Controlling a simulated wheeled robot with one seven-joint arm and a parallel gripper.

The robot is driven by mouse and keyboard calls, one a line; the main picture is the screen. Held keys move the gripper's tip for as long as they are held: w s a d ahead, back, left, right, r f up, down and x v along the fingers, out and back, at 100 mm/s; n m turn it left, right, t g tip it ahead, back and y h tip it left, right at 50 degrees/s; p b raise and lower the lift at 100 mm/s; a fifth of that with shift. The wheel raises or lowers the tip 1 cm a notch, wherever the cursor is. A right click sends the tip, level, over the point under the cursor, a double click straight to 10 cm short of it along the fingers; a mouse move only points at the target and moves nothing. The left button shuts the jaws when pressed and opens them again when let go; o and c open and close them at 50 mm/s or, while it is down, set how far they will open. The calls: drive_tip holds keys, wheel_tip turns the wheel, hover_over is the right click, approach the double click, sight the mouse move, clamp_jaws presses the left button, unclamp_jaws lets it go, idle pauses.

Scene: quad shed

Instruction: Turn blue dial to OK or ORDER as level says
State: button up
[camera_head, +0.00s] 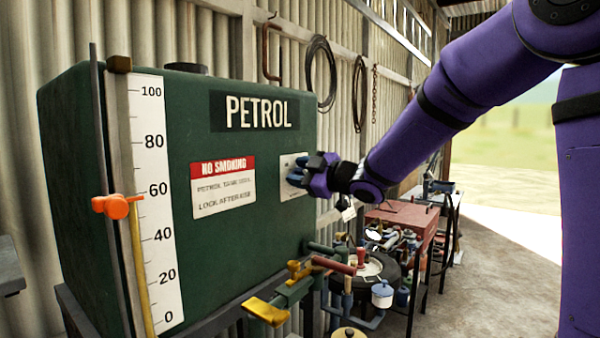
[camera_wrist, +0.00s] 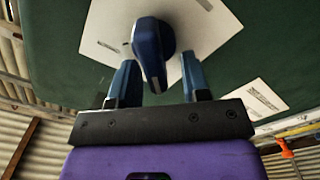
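The blue dial (camera_wrist: 153,45) sits on a white plate (camera_wrist: 215,30) on the green petrol tank. In the wrist view its long grip points down toward my gripper (camera_wrist: 160,72). My two blue fingers stand apart on either side of the dial, with gaps showing. In the head view my gripper (camera_head: 300,174) is at the plate (camera_head: 291,190) and mostly hides the dial. The plate's small labels are unreadable. The level gauge (camera_head: 154,115) runs from 0 to 100. A yellow column (camera_head: 140,265) reaches up beside an orange marker (camera_head: 117,206), both roughly between 40 and 60.
The green tank (camera_head: 240,270) carries a PETROL sign (camera_head: 255,111) and a NO SMOKING sign (camera_head: 223,187). Valves and pipes with a yellow handle (camera_head: 266,311) stick out low in front. A red bench (camera_head: 405,216) stands right, with open floor (camera_head: 490,285) beyond.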

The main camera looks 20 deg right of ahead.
drive_tip(key=v, duration=1)
drive_tip(key=shift+s+d, duration=0.25)
drive_tip(key=shift+s, duration=0.05)
drive_tip(key=s+d+m+g+h, duration=0.1)
drive_tip(key=s+d+m+h, duration=0.6)
drive_tip(key=s+m+h, duration=0.3)
drive_tip(key=s+a+f+m+g, duration=0.2)
drive_tip(key=s+f+m+g, duration=0.1)
drive_tip(key=s, duration=0.6)
drive_tip(key=s+a+f+m+g, duration=0.2)
drive_tip(key=s+f+g, duration=0.3)
drive_tip(key=s, duration=0.4)
drive_tip(key=shift+s+a+f+m+h, duration=0.2)
drive_tip(key=shift+a+m+h, duration=0.1)
drive_tip(key=shift+m, duration=0.4)
